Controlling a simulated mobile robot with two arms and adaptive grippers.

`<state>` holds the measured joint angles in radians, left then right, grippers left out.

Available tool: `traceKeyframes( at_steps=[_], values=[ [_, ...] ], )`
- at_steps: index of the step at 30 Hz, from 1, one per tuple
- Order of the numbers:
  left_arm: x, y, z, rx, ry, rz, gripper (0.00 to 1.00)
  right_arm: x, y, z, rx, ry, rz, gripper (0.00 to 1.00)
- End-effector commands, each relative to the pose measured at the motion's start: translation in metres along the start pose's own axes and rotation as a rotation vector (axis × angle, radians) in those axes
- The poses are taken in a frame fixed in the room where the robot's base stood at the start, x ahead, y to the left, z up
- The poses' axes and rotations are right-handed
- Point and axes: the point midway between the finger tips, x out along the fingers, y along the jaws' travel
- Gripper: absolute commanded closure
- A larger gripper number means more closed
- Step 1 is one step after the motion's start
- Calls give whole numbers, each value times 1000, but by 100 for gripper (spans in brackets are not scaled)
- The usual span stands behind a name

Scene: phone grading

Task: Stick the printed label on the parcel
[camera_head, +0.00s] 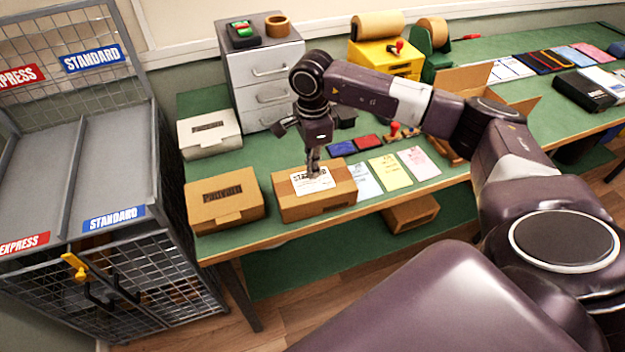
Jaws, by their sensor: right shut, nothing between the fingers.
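The parcel (316,207) is a brown cardboard box near the front edge of the green-topped table. A white printed label (322,183) lies on its top, toward the left. My right gripper (313,174) points down with its fingertips over the label, shut and empty. The fingertips cover part of the label. They look touching or very close; I cannot tell which. My left gripper is not in view.
A second brown box (226,203) and a white box (209,134) stand left of the parcel. Paper sheets (390,172) and ink pads (368,142) lie to its right. A metal drawer cabinet (258,75) stands behind. A caged STANDARD/EXPRESS rack (122,185) is at the left.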

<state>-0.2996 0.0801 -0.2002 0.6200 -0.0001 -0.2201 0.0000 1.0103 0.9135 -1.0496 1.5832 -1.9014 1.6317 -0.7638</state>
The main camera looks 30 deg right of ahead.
Motion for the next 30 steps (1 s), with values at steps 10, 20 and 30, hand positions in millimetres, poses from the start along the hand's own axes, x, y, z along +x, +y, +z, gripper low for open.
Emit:
traceKeyframes(
  at_steps=[10, 20, 30],
  values=[
    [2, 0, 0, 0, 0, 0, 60, 3, 0, 0, 0, 0, 0, 100],
    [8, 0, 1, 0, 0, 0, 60, 10, 0, 0, 0, 0, 0, 100],
    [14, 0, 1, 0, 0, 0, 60, 16, 0, 0, 0, 0, 0, 100]
  ],
)
